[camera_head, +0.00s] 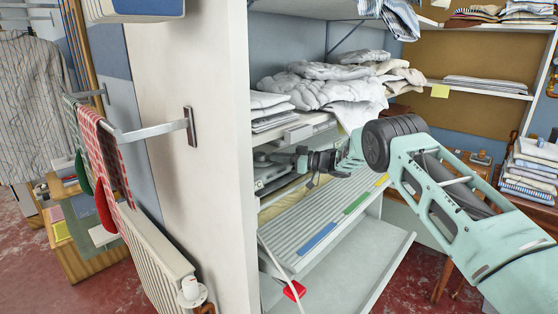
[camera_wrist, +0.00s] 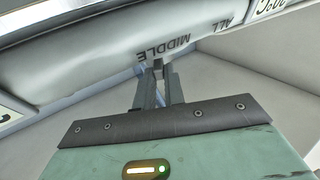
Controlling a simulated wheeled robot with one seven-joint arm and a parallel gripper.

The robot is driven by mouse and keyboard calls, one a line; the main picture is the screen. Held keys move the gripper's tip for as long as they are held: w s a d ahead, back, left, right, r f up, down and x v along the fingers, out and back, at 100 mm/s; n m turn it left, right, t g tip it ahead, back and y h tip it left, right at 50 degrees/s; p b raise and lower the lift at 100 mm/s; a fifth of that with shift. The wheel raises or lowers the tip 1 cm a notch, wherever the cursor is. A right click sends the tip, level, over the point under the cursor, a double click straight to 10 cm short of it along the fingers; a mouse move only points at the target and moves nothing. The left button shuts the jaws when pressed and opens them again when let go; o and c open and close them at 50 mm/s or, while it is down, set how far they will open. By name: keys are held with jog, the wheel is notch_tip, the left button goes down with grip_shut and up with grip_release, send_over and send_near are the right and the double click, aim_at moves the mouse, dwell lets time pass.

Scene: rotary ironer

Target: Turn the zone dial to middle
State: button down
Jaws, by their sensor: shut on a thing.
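The rotary ironer (camera_head: 318,215) stands inside the white-walled bay, with a slatted front board. In the wrist view its pale curved panel (camera_wrist: 90,70) carries the printed words MIDDLE (camera_wrist: 163,48) and ALL, upside down. My gripper (camera_wrist: 158,72) is shut at this panel, its fingertips close to the word MIDDLE. A small grey part between the tips looks like the zone dial (camera_wrist: 158,63); it is mostly hidden, and I cannot tell where it points. In the head view my gripper (camera_head: 306,161) reaches in from the right, and the dial cannot be made out.
Folded linen (camera_head: 330,88) lies on a shelf just above my gripper. A white side wall (camera_head: 200,120) with a towel rail stands left. Blue, green and yellow strips mark the slatted board below. Shelves fill the back right.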

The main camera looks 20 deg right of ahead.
jog(key=shift+r, duration=0.1)
jog(key=c, duration=1.5)
grip_release()
jog(key=b+v, duration=0.3)
jog(key=v, duration=1.4)
jog(key=shift+s+d+b, duration=0.15)
jog(key=shift+b, duration=0.15)
